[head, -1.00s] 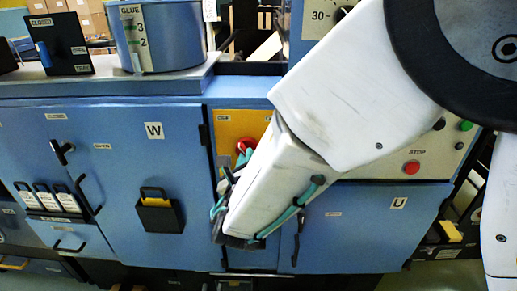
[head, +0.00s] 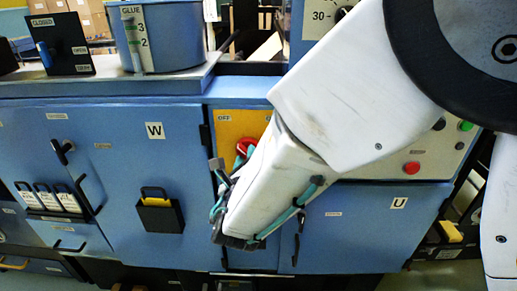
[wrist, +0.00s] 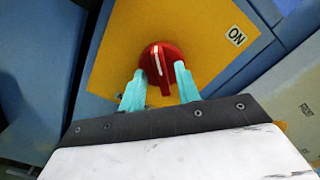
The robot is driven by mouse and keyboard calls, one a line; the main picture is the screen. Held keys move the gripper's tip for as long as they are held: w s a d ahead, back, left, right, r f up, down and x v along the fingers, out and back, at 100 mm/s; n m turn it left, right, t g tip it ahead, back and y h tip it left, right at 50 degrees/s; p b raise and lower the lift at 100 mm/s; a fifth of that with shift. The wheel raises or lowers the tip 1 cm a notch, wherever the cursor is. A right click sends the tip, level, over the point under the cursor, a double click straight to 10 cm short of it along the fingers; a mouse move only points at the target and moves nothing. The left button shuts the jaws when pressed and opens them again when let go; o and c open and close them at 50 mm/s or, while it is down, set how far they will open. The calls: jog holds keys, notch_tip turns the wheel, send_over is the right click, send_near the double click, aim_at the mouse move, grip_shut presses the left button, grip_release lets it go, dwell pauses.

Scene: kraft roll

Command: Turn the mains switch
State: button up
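The mains switch is a round red knob (wrist: 158,62) with a raised bar and a white line, on a yellow plate (wrist: 112,62). In the wrist view the white line points towards the top of the picture, and an ON label (wrist: 236,36) lies to the right. In the head view the knob (head: 245,146) is partly hidden by my arm, and an OFF label (head: 224,119) is at the plate's upper left. My gripper (wrist: 160,72) is open, its teal fingers on either side of the knob's bar. I cannot tell whether they touch it.
The plate sits on a blue machine front with a door marked W (head: 154,131) at left and one marked U (head: 398,203) at right. A black pocket (head: 160,213) juts from the W door. A red button (head: 411,168) is right of my arm.

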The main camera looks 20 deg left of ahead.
jog(key=shift+d, duration=0.1)
jog(key=v, duration=0.7)
jog(key=shift+s, duration=0.35)
